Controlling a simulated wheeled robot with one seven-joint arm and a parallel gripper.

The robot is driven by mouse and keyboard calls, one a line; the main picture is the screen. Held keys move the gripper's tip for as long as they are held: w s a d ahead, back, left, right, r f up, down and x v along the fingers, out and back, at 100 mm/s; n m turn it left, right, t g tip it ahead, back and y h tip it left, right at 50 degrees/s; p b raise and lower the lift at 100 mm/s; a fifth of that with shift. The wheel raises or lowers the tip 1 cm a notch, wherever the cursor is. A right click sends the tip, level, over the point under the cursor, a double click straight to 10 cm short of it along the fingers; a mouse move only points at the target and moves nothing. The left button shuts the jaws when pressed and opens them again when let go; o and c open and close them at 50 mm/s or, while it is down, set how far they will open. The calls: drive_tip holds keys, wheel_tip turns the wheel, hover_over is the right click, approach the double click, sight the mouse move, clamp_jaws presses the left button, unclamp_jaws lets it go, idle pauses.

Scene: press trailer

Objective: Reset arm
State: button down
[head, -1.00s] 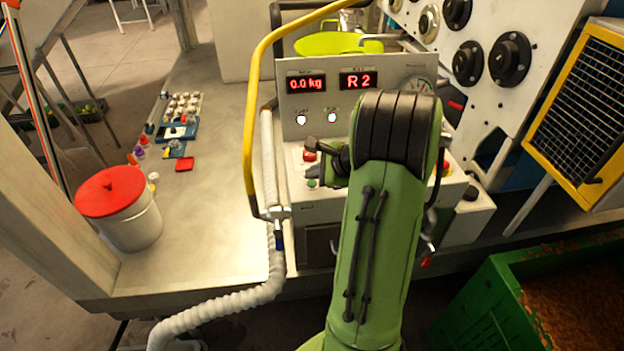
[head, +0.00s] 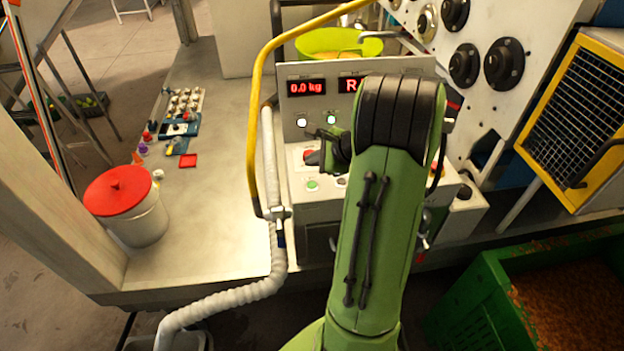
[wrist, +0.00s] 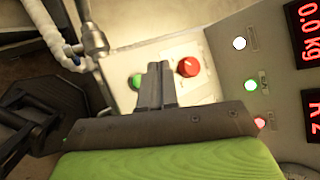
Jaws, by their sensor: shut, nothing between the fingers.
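My green arm reaches up the middle of the head view in front of the control panel, and its dark elbow hides part of the panel. My gripper (wrist: 157,86) is in the wrist view, its dark fingers shut together with nothing between them. It is in front of the panel's sloped face, with a green button (wrist: 135,81) to its left and a red button (wrist: 188,67) to its right. I cannot tell whether the fingertips touch the panel. The control panel (head: 410,66) shows a "0.0 kg" display (head: 306,88) and a second, partly hidden display.
A yellow rail (head: 257,120) and a pale corrugated hose (head: 240,294) run left of the panel. A white bucket with a red lid (head: 118,190) stands on the deck. A green crate (head: 480,300) is at lower right. The deck between bucket and hose is clear.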

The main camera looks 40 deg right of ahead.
drive_tip(key=shift+f, duration=0.15)
idle(0.5)
drive_tip(key=s+a+r+n+g, duration=0.1)
drive_tip(key=s+a+r+n, duration=0.15)
drive_tip(key=a+n, duration=0.35)
drive_tip(key=s+a+r+n+g, duration=0.1)
drive_tip(key=a+r+n, duration=0.3)
drive_tip(key=a, duration=0.4)
drive_tip(key=s+a+r+n+g, duration=0.1)
drive_tip(key=s+a+r+n, duration=0.15)
drive_tip(key=a+n, duration=0.35)
drive_tip(key=s+a+n+h, duration=0.1)
drive_tip(key=s+a+n, duration=0.5)
drive_tip(key=s+n, duration=0.3)
drive_tip(key=s+r, duration=0.1)
drive_tip(key=s, duration=0.3)
drive_tip(key=shift+n+g, duration=0.3)
drive_tip(key=shift+a, duration=0.1)
